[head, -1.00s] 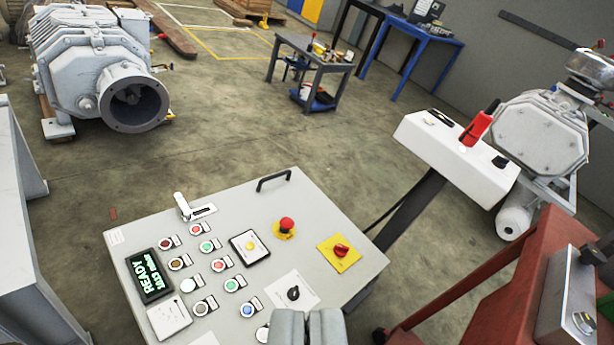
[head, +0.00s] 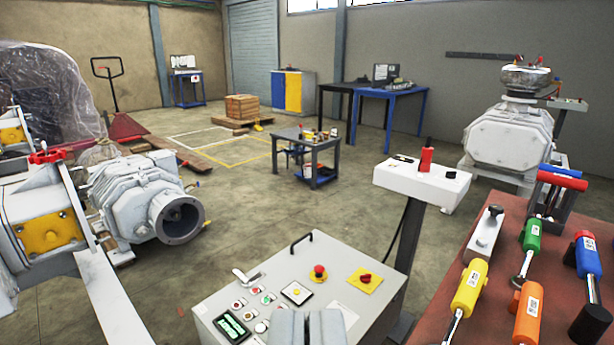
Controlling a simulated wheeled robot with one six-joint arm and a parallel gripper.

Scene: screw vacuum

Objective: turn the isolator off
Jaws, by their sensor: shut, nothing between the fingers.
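A grey control panel (head: 213,302) stands at the bottom centre. A red rotary knob on a yellow square plate (head: 374,287), which looks like the isolator, is near the panel's right edge. A red mushroom button (head: 319,270) on a yellow disc sits left of it. My gripper (head: 307,314) is shut and empty at the bottom centre. It appears in front of the panel's lower part and hides some of its controls. It is apart from the red knob, which lies to its upper right in the picture. The exact angle of the knob is too small to tell.
A white box with an upright red handle (head: 425,158) stands on a post behind the panel. A red-brown bench (head: 487,222) with colourful tools is at right. Grey pump machinery (head: 130,190) fills the left. Open floor lies beyond the panel.

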